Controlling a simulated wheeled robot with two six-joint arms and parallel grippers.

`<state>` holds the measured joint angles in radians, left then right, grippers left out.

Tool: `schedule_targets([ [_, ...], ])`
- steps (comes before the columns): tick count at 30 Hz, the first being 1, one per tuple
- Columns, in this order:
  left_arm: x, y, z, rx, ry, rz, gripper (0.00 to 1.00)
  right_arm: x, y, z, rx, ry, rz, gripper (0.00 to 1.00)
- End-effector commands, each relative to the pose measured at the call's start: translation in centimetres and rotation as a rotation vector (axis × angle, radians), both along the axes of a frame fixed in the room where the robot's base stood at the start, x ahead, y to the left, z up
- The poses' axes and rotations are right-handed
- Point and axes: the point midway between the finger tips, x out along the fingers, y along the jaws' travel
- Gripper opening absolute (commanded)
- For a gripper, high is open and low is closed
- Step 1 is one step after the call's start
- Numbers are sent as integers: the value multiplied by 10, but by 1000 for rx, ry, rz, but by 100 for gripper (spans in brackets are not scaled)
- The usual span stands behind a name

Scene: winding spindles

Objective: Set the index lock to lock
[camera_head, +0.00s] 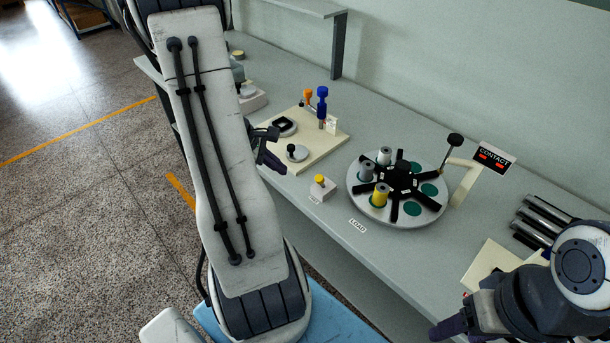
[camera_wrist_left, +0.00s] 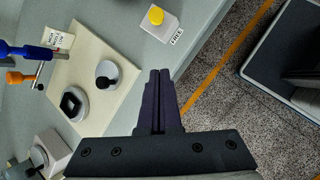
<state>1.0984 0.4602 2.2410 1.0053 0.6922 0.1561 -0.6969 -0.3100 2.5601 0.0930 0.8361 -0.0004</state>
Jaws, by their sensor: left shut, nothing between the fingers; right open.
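A small pale box with a yellow button (camera_head: 319,181) stands on the bench; in the left wrist view its label (camera_wrist_left: 177,37) reads FREE. A round white disc with a black-knobbed lever (camera_head: 297,152) sits on a cream board (camera_head: 325,150); it also shows in the left wrist view (camera_wrist_left: 108,75). I cannot tell for certain which is the index lock. My left gripper (camera_head: 274,162) is shut and empty at the board's front edge, apart from the lever; its fingers also show in the left wrist view (camera_wrist_left: 160,75). My right gripper (camera_head: 447,326) is open at lower right, partly cut off.
A round turntable (camera_head: 437,205) carries several spindles beside a black-knobbed lever (camera_head: 454,141) and a CONTACT sign (camera_head: 494,159). Blue and orange handles (camera_head: 321,98) rise from the board. Dark rollers (camera_head: 540,217) lie at right. Bench room is clear behind the turntable.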

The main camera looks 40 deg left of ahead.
Motion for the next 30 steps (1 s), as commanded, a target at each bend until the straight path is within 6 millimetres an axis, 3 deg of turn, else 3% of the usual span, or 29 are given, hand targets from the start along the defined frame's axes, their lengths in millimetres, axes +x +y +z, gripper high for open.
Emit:
schedule_targets([
  [1,5,-5,-13,-6,5,-4,0,0,0,-2,0,0,0,58],
  [8,29,-15,-53,-3,4,-3,0,0,0,-7,0,0,0,58],
  [10,35,-26,-42,0,2,-5,0,0,0,1,0,0,0,58],
  [16,46,-43,-39,0,2,-1,0,0,0,6,0,0,0,58],
  [30,48,-46,-38,1,2,0,0,0,0,7,0,0,0,58],
])
